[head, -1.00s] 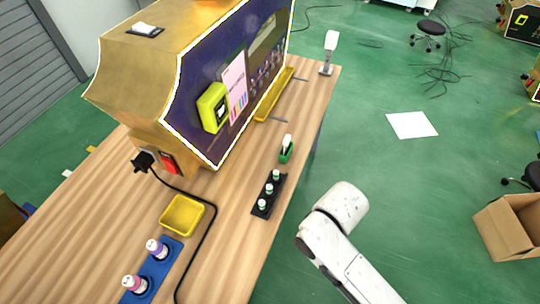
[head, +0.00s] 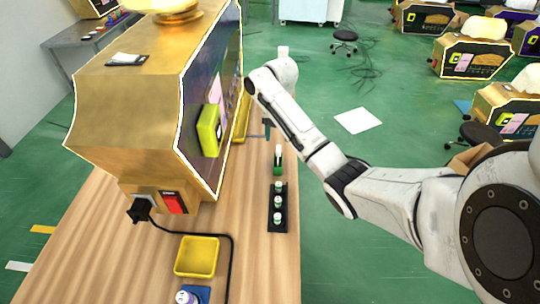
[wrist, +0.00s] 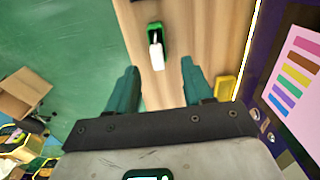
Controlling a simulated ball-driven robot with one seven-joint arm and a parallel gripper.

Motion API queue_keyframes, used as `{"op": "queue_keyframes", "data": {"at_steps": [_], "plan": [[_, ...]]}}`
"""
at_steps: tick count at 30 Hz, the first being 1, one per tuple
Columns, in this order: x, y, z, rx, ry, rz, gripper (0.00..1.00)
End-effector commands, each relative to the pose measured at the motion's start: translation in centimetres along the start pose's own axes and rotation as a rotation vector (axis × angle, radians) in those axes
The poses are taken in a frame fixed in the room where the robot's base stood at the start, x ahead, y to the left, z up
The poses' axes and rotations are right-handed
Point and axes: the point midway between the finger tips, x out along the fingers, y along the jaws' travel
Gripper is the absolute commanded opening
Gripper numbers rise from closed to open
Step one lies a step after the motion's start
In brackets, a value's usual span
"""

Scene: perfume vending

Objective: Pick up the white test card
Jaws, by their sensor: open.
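The white test card (head: 278,149) stands in a small green holder (head: 277,165) on the wooden table, beyond the black tray. In the wrist view the white card (wrist: 157,56) sticks out of the green holder (wrist: 154,31). My gripper (wrist: 160,66) is open and empty. Its two teal fingers are spread to either side of the card's line, and the holder lies past the fingertips. The distance to the card is hard to judge.
The gold vending machine (head: 140,110) stands left of the card. A black tray (head: 270,222) with several small bottles, a yellow tray (head: 186,272) and a black cable (head: 232,265) are on the table. The table's right edge is close to the card.

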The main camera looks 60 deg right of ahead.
Motion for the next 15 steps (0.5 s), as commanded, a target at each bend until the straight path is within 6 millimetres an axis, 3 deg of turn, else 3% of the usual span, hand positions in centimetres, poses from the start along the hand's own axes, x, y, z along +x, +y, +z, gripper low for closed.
{"op": "queue_keyframes", "data": {"at_steps": [3,15], "plan": [[0.0,1.4,-1.0,0.035,0.0,0.017,0.51],[4.9,1.5,-1.1,0.036,0.001,0.017,0.51]]}}
